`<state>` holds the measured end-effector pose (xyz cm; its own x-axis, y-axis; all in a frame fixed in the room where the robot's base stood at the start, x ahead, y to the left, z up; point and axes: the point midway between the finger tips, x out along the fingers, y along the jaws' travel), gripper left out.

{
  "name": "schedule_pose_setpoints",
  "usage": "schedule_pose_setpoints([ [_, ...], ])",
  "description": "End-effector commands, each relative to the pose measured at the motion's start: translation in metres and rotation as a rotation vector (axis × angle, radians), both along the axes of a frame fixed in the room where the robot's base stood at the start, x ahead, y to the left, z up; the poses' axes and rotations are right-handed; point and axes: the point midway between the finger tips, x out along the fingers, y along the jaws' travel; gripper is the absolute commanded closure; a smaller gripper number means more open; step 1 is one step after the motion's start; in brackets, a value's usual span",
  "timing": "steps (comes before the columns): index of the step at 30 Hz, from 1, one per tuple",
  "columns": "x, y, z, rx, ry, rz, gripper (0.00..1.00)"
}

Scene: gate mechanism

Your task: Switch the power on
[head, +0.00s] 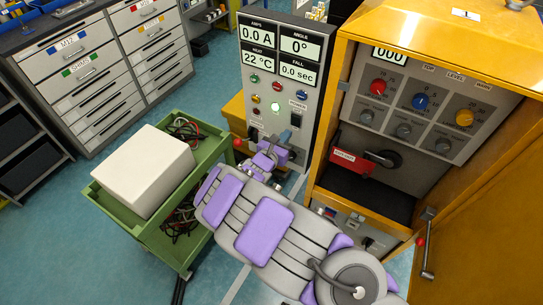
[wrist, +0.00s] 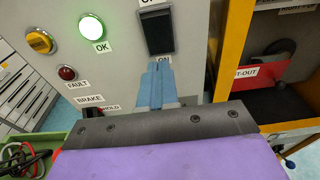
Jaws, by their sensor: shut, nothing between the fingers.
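A grey control panel (head: 282,75) stands upright in the head view, with lit displays on top and lamps and switches below. In the wrist view a black rocker switch (wrist: 158,32) sits on this panel, with a partly cut-off label above it and an "ON" label below. My gripper (wrist: 158,68) is shut and empty. Its blue-grey fingertips are just below the switch, overlapping the "ON" label's edge; I cannot tell whether they touch the panel. In the head view my gripper (head: 285,140) is at the panel's lower part, with the switch area partly hidden.
A lit green OK lamp (wrist: 91,27), a yellow button (wrist: 40,41) and a red fault lamp (wrist: 67,73) are left of the switch. A yellow cabinet (head: 328,120) stands close on the right. A green cart (head: 150,232) carrying a white box (head: 144,170) is on the left.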

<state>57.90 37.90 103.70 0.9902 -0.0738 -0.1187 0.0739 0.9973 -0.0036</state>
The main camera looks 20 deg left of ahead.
Motion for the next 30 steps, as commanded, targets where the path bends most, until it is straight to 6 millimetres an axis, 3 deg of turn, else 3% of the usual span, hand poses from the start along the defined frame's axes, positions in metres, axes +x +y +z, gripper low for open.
schedule_pose_setpoints([
  [9,-0.065,0.008,-0.009,-0.002,0.002,0.008,1.0],
  [15,-0.093,0.008,-0.013,-0.001,0.001,0.005,1.0],
  [30,-0.101,0.008,-0.015,0.0,0.002,0.002,1.0],
])
